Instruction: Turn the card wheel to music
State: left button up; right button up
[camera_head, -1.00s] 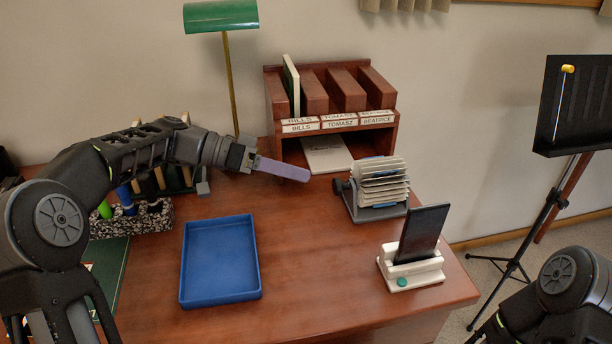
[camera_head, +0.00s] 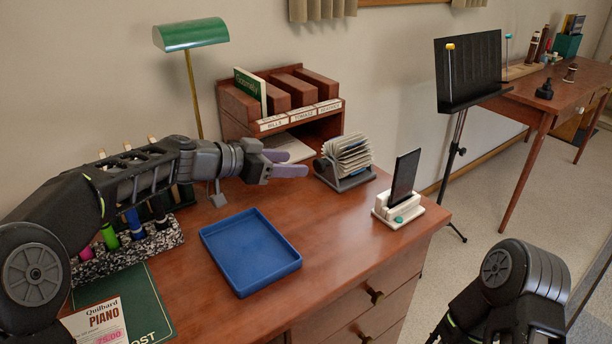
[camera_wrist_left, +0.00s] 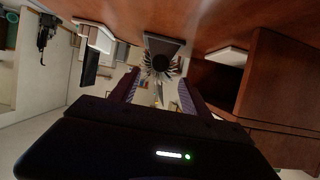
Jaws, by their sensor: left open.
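The card wheel (camera_head: 346,155) is a rotary file of white cards on a grey stand, standing on the wooden desk in front of the letter rack. No label on its cards can be read. My left gripper (camera_head: 288,164) is open, its purple-grey fingers pointing right at the wheel, a short gap left of it. In the left wrist view the wheel (camera_wrist_left: 160,62) shows ahead between the two fingers, with its dark round knob facing the camera. Nothing is between the fingers. My right arm shows at the lower right; its gripper is out of the picture.
A wooden letter rack (camera_head: 330,126) stands behind the gripper. A blue tray (camera_head: 250,252) lies in front. A phone in a white stand (camera_head: 398,207) is right of the wheel. A green lamp (camera_head: 191,33) stands behind my arm. A black music stand (camera_head: 468,70) is beyond the desk.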

aim_at(317, 164)
pick_arm(q)
jog(key=shift+w+d, duration=0.1)
jog(key=shift+d, duration=0.05)
jog(key=x, duration=0.7)
jog(key=shift+w+d+f, duration=0.2)
jog(key=shift+d, duration=0.05)
grip_shut()
dwell(0.7)
